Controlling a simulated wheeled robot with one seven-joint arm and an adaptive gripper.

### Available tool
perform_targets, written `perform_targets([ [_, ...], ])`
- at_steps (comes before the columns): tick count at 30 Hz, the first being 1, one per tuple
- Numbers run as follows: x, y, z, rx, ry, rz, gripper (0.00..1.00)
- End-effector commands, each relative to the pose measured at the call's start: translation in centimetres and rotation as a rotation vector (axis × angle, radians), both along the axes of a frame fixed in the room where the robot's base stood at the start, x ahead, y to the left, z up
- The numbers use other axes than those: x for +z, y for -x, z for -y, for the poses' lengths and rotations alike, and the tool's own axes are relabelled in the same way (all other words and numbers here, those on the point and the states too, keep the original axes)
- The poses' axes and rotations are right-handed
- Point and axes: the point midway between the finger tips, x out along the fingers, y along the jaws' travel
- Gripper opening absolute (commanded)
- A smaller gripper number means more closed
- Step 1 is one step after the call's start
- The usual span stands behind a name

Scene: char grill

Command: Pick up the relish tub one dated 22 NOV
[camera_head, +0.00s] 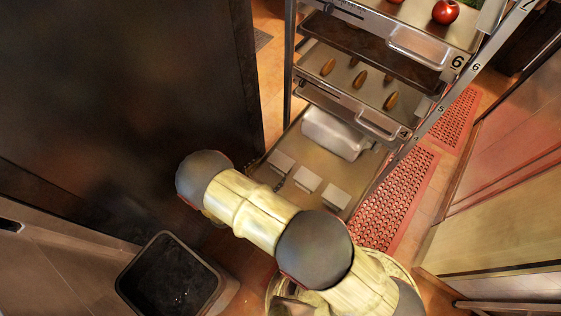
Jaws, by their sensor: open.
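Three small white square-topped items, perhaps the relish tubs, sit in a row on the lowest tray (262,172) of the metal rack: a left one (282,163), a middle one (307,180) and a right one (335,196). No label or date is readable on any of them, so I cannot tell which is dated 22 NOV. My arm crosses the foreground in front of the rack, its far joint left of the tubs. My gripper cannot be made out; the arm seems to hide it.
A larger whitish container (335,133) lies behind the small items. Trays above hold brown oblong pieces (360,79) and a tomato (445,12). A dark panel (120,90) stands left, a black bin (170,280) lower left. Red perforated mats (398,198) lie right of the rack.

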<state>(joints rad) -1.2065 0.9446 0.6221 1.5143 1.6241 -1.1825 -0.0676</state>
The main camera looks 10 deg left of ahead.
Motion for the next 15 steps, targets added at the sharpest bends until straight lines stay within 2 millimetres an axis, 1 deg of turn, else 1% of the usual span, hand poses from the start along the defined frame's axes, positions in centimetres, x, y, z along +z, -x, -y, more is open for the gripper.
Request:
perform_targets([
  [3, -0.6, -1.2, 0.6, -0.004, -0.001, 0.000, 0.88],
  [11, -1.6, -2.9, 1.3, -0.003, -0.001, -0.001, 0.88],
  [15, -2.7, -4.5, 1.9, -0.004, -0.002, 0.000, 0.88],
])
